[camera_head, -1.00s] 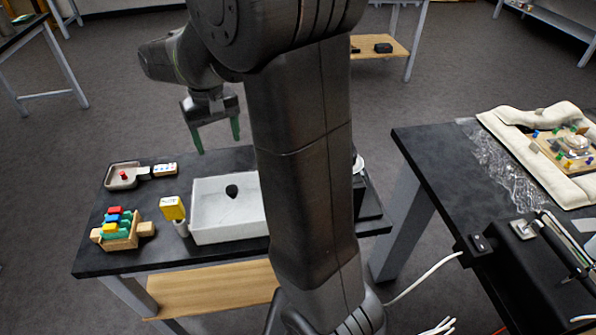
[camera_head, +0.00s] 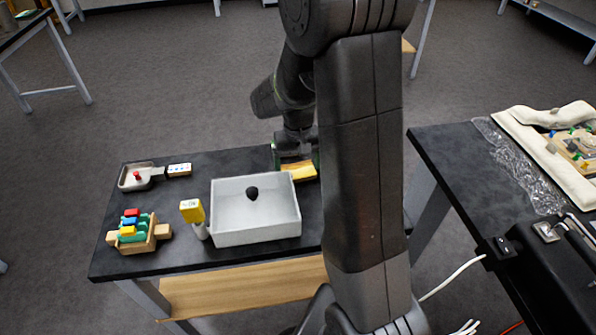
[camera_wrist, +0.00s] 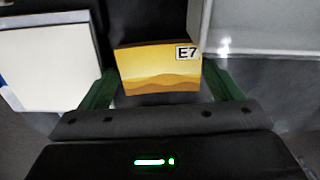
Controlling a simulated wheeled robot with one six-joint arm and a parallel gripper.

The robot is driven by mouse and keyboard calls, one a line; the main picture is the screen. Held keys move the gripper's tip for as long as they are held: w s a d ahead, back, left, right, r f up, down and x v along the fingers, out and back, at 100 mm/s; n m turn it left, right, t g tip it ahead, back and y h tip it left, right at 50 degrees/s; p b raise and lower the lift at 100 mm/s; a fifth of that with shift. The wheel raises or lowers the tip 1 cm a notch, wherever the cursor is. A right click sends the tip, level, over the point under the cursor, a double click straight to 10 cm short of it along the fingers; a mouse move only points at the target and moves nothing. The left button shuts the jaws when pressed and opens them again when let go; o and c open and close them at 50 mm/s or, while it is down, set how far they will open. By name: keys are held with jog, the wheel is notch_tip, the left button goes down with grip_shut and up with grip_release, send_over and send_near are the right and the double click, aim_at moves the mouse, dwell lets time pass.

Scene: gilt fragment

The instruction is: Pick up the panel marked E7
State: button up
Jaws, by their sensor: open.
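The panel marked E7 (camera_wrist: 158,70) is a yellow-gold block with a dune-like picture and a white E7 label at its upper right corner in the wrist view. In the head view the panel (camera_head: 299,171) lies on the dark table behind the white tray. My gripper (camera_wrist: 158,92) is open, with one green finger on each side of the panel's near part. Whether the fingers touch it I cannot tell. In the head view my gripper (camera_head: 296,158) is low over the panel, partly hidden by my arm.
A white tray (camera_head: 258,233) holding a dark lump (camera_head: 252,193) stands close to the panel. A yellow-topped stand (camera_head: 192,211), a wooden rack of coloured blocks (camera_head: 138,233) and a small grey tray (camera_head: 140,176) are further left. Another table (camera_head: 450,160) stands at right.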

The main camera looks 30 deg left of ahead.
jog(key=shift+f, duration=0.4)
jog(key=shift+c, duration=0.4)
jog(key=c, duration=0.5)
